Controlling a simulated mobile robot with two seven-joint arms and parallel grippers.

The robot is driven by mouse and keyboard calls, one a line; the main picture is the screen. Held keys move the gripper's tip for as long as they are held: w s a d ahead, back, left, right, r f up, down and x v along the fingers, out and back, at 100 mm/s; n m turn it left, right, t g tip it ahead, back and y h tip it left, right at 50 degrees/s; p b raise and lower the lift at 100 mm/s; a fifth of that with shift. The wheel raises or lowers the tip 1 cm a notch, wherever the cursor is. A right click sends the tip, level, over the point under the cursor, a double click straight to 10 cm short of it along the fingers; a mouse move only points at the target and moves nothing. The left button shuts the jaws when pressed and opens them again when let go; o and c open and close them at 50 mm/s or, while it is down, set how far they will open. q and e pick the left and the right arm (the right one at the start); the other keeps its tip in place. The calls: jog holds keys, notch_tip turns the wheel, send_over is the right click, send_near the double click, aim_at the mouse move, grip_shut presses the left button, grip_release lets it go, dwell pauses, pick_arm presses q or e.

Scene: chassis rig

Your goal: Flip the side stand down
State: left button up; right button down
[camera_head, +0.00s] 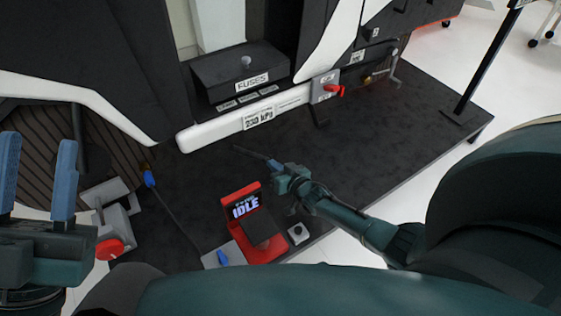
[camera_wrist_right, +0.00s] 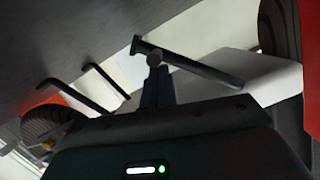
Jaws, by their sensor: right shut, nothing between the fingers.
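A thin dark bar, which looks like the side stand (camera_head: 248,152), juts out low below the white sill panel, close to the tips of my right gripper (camera_head: 274,163). In the right wrist view the side stand (camera_wrist_right: 205,66) is a dark bar with a round pivot-like end piece, lying across just beyond my right fingertips (camera_wrist_right: 157,75). My right gripper is shut and empty; whether it touches the bar is unclear. My left gripper (camera_head: 37,165) is open and empty at the left edge, away from the stand.
A fuse box (camera_head: 240,75) and the white sill panel (camera_head: 200,135) are behind. A red-handled switch (camera_head: 332,90) is further right. The dark platform (camera_head: 400,125) is mostly clear there.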

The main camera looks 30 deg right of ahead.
pick_arm(q)
jog(key=shift+s+r+m+h, duration=0.15)
jog(key=shift+r+m+h, duration=0.25)
jog(key=shift+m+h, duration=0.2)
pick_arm(e)
jog(key=shift+a+f+m+y, duration=0.4)
jog(key=shift+a+f+m, duration=0.5)
jog(key=shift+a+m, duration=0.1)
